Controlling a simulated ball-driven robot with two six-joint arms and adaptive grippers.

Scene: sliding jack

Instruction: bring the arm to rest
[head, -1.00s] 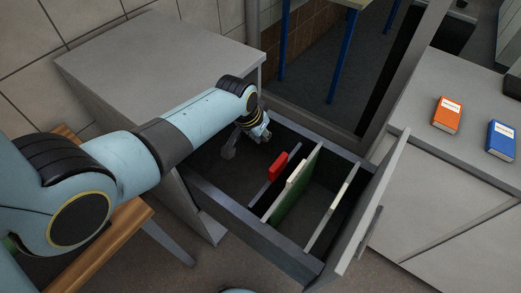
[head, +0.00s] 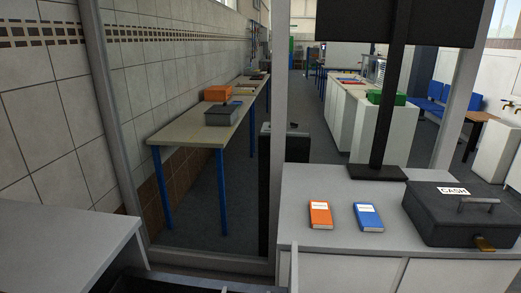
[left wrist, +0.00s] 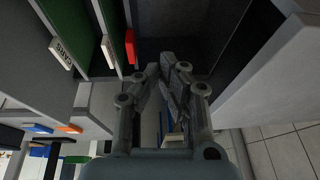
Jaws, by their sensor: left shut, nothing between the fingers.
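My left gripper (left wrist: 168,72) shows in the left wrist view, with its fingers closed together and nothing between them. Beyond the fingertips is the dark inside of the drawer (left wrist: 190,28). Green hanging folders (left wrist: 70,18) are at the upper left there, one with a white tab (left wrist: 61,54) and one with a red tab (left wrist: 130,46). The gripper appears clear of the folders and tabs. In the head view only a dark strip of the open drawer (head: 165,281) shows at the bottom edge, and neither arm is visible. My right gripper is in no view.
The grey cabinet (head: 60,245) stands at the lower left. On the right counter (head: 300,190) are an orange book (head: 320,215), a blue book (head: 368,217) and a black cash box (head: 465,215). A metal frame post (head: 278,130) rises behind. A long table (head: 195,130) stands beyond.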

